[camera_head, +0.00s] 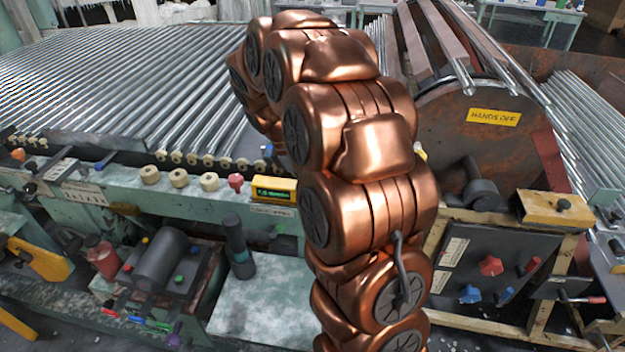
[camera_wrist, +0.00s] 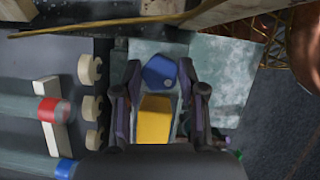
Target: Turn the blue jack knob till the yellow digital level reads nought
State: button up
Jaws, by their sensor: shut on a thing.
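In the wrist view, my gripper (camera_wrist: 160,75) has its two dark fingers closed against the sides of a blue knob (camera_wrist: 160,71). The yellow digital level (camera_wrist: 154,119) lies just below the knob in that view, between the fingers. In the head view, the yellow level (camera_head: 289,184) sits on the pale green rail with its green display facing forward. The digits are too small to read surely. My copper arm hides my gripper and the held knob in the head view.
A red knob (camera_head: 236,182) and several cream rollers (camera_head: 209,181) line the rail left of the level. A panel (camera_head: 490,262) with red and blue knobs stands right of my arm.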

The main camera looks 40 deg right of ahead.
jog(key=shift+n, duration=0.6)
jog(key=o, duration=0.8)
jog(key=shift+o, duration=0.2)
jog(key=v, duration=1.2)
jog(key=shift+s, duration=0.2)
jog(key=shift+a, duration=0.1)
